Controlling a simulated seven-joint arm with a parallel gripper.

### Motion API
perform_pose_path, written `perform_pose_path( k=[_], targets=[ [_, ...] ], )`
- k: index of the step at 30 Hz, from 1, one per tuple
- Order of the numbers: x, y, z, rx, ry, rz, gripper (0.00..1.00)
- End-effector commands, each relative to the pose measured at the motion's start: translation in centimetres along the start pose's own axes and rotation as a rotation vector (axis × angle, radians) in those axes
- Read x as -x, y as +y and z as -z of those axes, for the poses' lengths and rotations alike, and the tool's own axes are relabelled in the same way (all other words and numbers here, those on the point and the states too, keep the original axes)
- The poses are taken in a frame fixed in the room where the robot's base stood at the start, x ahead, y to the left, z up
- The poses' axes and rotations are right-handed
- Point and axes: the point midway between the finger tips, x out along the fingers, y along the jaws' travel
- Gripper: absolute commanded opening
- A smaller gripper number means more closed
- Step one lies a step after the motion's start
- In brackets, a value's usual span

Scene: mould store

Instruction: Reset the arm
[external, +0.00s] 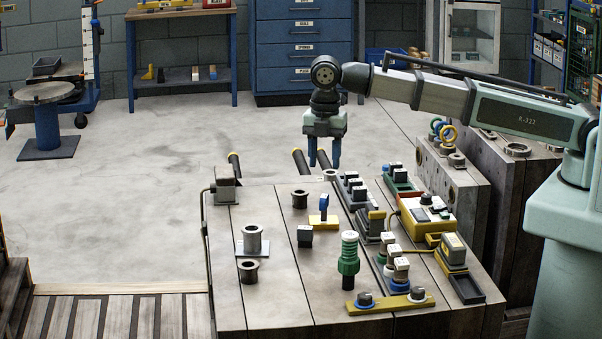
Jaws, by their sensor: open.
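My gripper (324,160) hangs from the arm above the far part of the workbench (278,316). Its two blue fingers point down and stand apart, with nothing between them. It is clear of the things on the bench. My arm reaches in from the right, with its forearm nearly level and its wrist bent downward.
Bench items include a blue-handled piece on a yellow base (323,216), a green ribbed post (348,255), a metal flanged sleeve (252,240), a yellow control box (428,215) and rows of dark blocks. Large moulds (452,190) stand at right. The floor at left is open.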

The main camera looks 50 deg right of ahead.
Motion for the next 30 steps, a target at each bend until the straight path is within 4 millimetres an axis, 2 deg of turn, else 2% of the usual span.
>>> perform_pose_path(
  k=[8, 11, 13, 17, 24, 30],
  targets=[
    [-0.1, 0.1, -0.2, -0.004, 0.001, -0.001, 0.47],
    [-0.3, 0.4, -1.2, -0.031, 0.006, -0.009, 0.47],
    [-0.5, 0.9, -2.8, -0.070, 0.015, -0.023, 0.47],
    [-1.3, 2.0, -7.0, -0.178, 0.037, -0.060, 0.47],
    [-2.7, 3.6, -16.2, -0.409, 0.083, -0.144, 0.47],
    [-4.4, 3.4, -24.1, -0.607, 0.112, -0.190, 0.47]
  ],
)
